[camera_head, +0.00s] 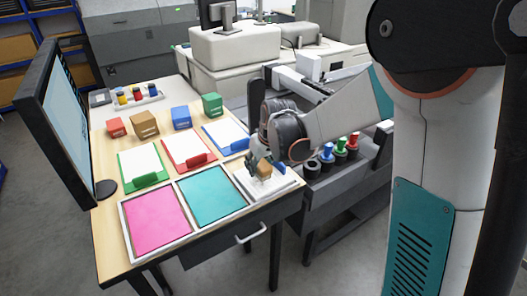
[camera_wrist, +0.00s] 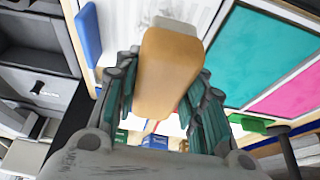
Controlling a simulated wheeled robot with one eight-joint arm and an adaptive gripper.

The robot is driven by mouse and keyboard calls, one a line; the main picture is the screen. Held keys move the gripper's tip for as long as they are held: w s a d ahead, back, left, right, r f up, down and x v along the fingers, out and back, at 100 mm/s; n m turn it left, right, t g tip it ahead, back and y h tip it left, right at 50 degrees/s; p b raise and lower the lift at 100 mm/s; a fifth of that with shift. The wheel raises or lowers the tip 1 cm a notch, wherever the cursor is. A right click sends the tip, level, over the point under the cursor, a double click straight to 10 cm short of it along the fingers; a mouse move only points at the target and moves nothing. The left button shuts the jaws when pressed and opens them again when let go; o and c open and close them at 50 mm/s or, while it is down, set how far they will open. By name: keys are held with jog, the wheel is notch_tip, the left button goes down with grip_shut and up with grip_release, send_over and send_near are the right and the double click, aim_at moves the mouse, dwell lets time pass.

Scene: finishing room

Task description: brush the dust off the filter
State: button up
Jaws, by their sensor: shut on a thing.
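My gripper (camera_head: 258,165) is shut on a tan block-shaped brush (camera_head: 264,168), which fills the middle of the wrist view (camera_wrist: 166,75) between the dark fingers. A pale band, seemingly its bristles, shows at the brush's far end (camera_wrist: 172,24). The white filter (camera_head: 284,187) lies at the table's right front corner, below my gripper. Its pale lined surface also shows behind the brush in the wrist view (camera_wrist: 203,14). The brush is over the filter; I cannot tell whether they touch. Dust is too small to make out.
A teal panel (camera_head: 211,195) and a pink panel (camera_head: 157,218) lie in white frames left of the filter. A monitor (camera_head: 58,115) stands left. A grey cart with coloured bottles (camera_head: 340,147) is right.

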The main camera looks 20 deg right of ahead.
jog(key=shift+r+p, duration=0.9)
jog(key=shift+r, duration=0.85)
jog(key=shift+f, duration=0.1)
